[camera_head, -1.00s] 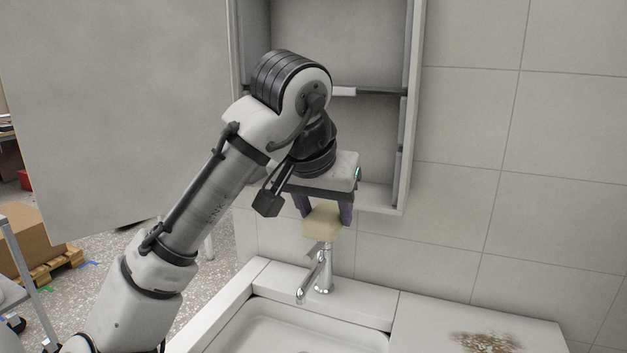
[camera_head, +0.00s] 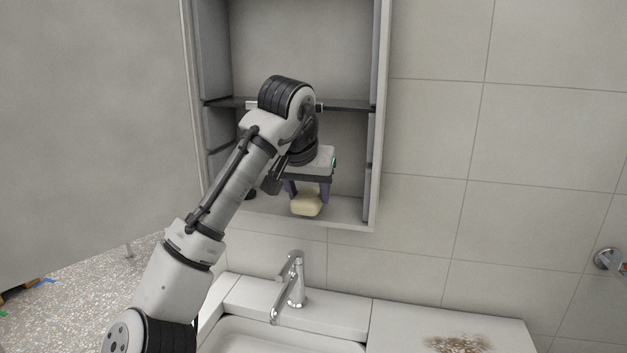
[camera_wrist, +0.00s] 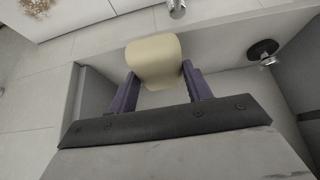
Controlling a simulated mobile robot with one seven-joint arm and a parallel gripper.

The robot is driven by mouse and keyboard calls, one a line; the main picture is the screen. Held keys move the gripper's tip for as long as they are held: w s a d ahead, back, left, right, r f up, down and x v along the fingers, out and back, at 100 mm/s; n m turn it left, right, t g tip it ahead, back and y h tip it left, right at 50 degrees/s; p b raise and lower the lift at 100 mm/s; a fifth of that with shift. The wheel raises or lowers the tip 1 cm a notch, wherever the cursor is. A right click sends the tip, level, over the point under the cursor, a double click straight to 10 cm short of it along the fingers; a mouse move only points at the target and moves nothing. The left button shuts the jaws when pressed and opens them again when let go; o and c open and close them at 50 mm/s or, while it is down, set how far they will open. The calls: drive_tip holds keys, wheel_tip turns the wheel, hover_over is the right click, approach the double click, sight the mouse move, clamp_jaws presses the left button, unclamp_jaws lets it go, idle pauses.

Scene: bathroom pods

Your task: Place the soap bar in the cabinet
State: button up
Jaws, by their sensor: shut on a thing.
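The pale yellow soap bar (camera_head: 306,203) is held between the purple fingers of my gripper (camera_head: 307,190). In the wrist view the soap bar (camera_wrist: 154,61) sits between both fingertips of my gripper (camera_wrist: 155,80). The open wall cabinet (camera_head: 346,205) has a dark middle shelf (camera_head: 350,107). The gripper and soap are at the lower compartment, just above its floor in the head view. I cannot tell whether the soap touches that floor. My arm hides part of the cabinet's left side.
A dark round object with a metallic part (camera_wrist: 263,50) stands in the lower compartment, beside the soap. The open cabinet door (camera_head: 90,130) fills the left. Below are a chrome faucet (camera_head: 296,285) and a sink (camera_head: 280,335). A brown stain (camera_head: 458,343) marks the counter.

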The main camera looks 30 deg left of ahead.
sight(315, 187)
drive_tip(key=shift+w+a+r, duration=0.1)
drive_tip(key=shift+w+a, duration=0.1)
drive_tip(key=shift+w, duration=0.5)
drive_tip(key=w+p, duration=0.1)
drive_tip(key=w, duration=0.1)
drive_tip(key=shift+w+a+r+p, duration=0.1)
drive_tip(key=shift+w+a+p, duration=0.25)
drive_tip(key=shift+w+p, duration=0.05)
drive_tip(key=shift+p+x, duration=0.3)
drive_tip(key=shift+x, duration=0.6)
drive_tip(key=shift+s+f, duration=0.2)
drive_tip(key=shift+f, duration=0.2)
drive_tip(key=o, duration=1)
drive_tip(key=shift+r, duration=0.1)
